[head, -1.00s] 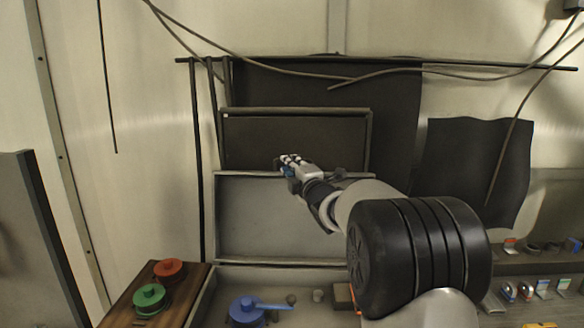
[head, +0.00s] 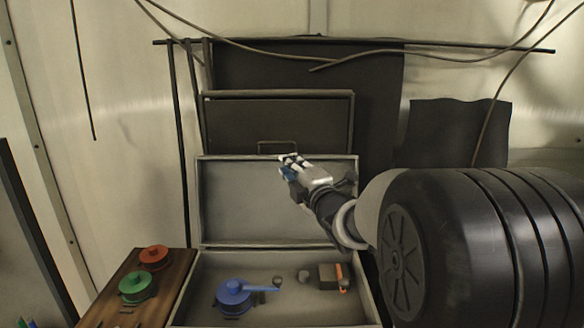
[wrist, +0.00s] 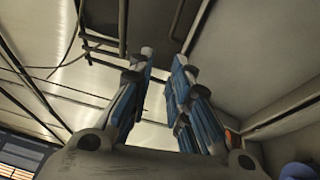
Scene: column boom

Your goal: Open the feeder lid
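A grey open box (head: 187,290) stands at the bottom middle of the head view. A pale grey panel (head: 240,205), which looks like its raised lid, stands upright at its back edge; I cannot tell for sure that this is the feeder lid. A thin handle (head: 277,143) shows at the panel's top edge, in front of a dark framed panel (head: 235,125). My gripper (head: 287,166) is in front of the pale panel's upper part, just below the handle. In the wrist view its fingers (wrist: 158,72) are apart with nothing between them. Whether it touches the panel cannot be told.
In the box are a blue round pot (head: 232,296) with a long handle and a dark block (head: 328,276) with orange. Red (head: 153,257) and green (head: 136,286) lidded pots stand on a wooden board (head: 165,305) at left. Cables (head: 430,57) hang above.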

